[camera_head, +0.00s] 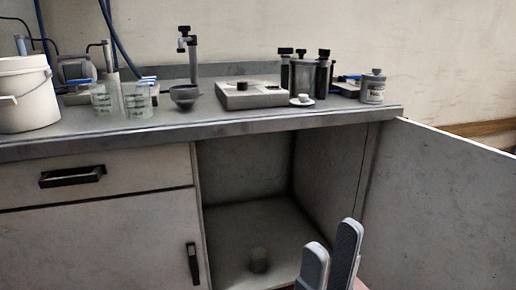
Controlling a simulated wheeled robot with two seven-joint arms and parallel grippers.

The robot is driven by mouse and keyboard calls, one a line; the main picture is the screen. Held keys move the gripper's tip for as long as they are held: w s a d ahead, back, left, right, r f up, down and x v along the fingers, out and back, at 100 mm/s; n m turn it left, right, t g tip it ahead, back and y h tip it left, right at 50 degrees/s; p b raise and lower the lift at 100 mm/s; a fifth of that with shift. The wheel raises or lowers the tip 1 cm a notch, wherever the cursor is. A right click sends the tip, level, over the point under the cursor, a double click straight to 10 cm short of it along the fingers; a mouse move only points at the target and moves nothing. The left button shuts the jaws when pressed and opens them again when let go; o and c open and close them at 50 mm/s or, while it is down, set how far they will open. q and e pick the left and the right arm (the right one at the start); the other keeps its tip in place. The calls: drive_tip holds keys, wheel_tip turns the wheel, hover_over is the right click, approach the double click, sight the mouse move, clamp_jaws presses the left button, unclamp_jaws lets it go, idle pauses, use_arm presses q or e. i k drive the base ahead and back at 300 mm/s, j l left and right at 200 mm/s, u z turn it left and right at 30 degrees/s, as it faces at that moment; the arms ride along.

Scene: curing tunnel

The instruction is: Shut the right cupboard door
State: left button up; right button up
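The right cupboard door (440,215) stands wide open, hinged at the right end of the bench and swung out toward me along the right side of the view. My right gripper (331,245) is at the bottom of the view, in front of the opening and left of the door. Its two fingers show a narrow gap between them, and I see nothing held there. It appears apart from the door. My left gripper is out of view.
The bench top (215,122) holds a white bucket (27,95), glass beakers (137,98), a grey device (252,95) and a grey jar (373,87). A drawer (110,178) and the left cupboard door (100,245) are shut. The door blocks the right side.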

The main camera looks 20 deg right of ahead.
sight(440, 212)
drive_tip(key=k+l+u, duration=0.15)
drive_tip(key=l, duration=0.35)
drive_tip(key=k+l+u, duration=0.1)
drive_tip(key=k+l, duration=0.2)
drive_tip(key=l, duration=0.2)
drive_tip(key=k+l+u, duration=0.15)
drive_tip(key=k+l, duration=0.15)
drive_tip(key=l, duration=0.15)
drive_tip(key=k+l+u, duration=0.1)
drive_tip(key=k+l, duration=0.2)
drive_tip(key=l, duration=0.15)
drive_tip(key=k+l+u, duration=0.1)
drive_tip(key=l, duration=0.3)
drive_tip(key=k+l, duration=0.1)
drive_tip(key=l, duration=0.3)
drive_tip(key=k+l+u, duration=0.15)
drive_tip(key=l, duration=0.2)
drive_tip(key=k+l+u, duration=0.1)
drive_tip(key=l, duration=0.3)
drive_tip(key=k+l, duration=0.2)
drive_tip(key=l, duration=0.15)
drive_tip(key=l+u, duration=0.1)
drive_tip(key=l, duration=0.6)
drive_tip(key=k+l+u, duration=0.1)
drive_tip(key=l, duration=0.6)
